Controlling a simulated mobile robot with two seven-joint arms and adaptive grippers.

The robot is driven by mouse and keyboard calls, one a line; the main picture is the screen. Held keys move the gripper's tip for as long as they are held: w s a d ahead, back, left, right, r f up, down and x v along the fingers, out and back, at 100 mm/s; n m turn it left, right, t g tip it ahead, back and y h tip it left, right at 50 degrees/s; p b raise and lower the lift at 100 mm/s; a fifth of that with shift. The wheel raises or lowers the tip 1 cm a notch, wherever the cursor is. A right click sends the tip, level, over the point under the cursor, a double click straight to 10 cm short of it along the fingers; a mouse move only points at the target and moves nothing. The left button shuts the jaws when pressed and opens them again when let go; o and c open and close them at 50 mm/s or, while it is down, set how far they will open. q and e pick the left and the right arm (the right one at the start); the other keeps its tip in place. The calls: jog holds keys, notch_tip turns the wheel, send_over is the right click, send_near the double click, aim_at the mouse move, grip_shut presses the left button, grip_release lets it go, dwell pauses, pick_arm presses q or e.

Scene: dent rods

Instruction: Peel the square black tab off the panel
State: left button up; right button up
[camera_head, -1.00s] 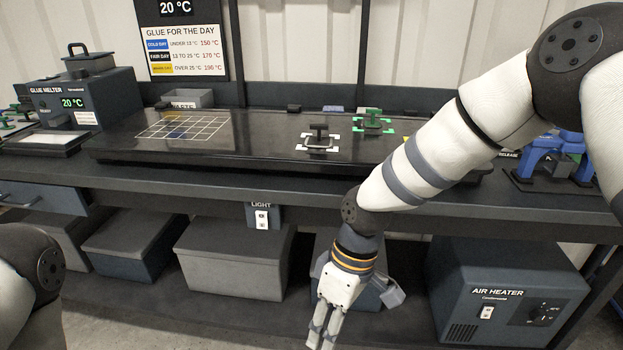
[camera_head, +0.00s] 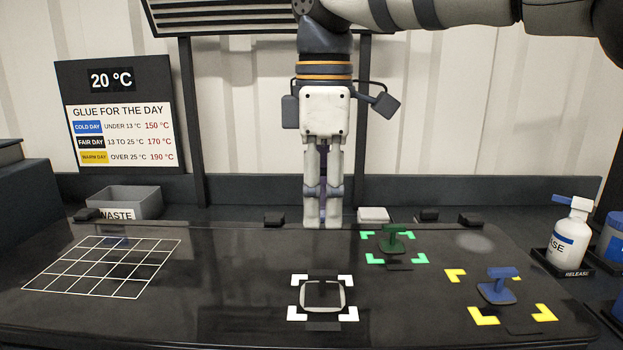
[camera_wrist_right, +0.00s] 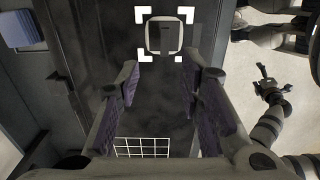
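The square black tab (camera_head: 323,297) is on the dark panel (camera_head: 230,290), inside white corner marks, with a pale rim around it. Its handle is hard to make out, dark on dark. The tab also shows at the top of the right wrist view (camera_wrist_right: 165,37). My right gripper (camera_head: 322,222) points down over the panel, behind and apart from the tab. In the right wrist view its fingers (camera_wrist_right: 160,88) are spread with nothing between them. My left gripper (camera_wrist_right: 267,85) shows small at the right of that view, away from the panel; its finger state is unclear.
A green tab (camera_head: 395,242) stands in green marks behind the black one, and a blue tab (camera_head: 497,290) in yellow marks to the right. A white grid (camera_head: 105,267) and a grey waste bin (camera_head: 125,204) are at left. A white bottle (camera_head: 570,240) stands at far right.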

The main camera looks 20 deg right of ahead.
aim_at(323, 273)
jog(key=f, duration=1.1)
jog(key=shift+s, duration=0.4)
grip_shut()
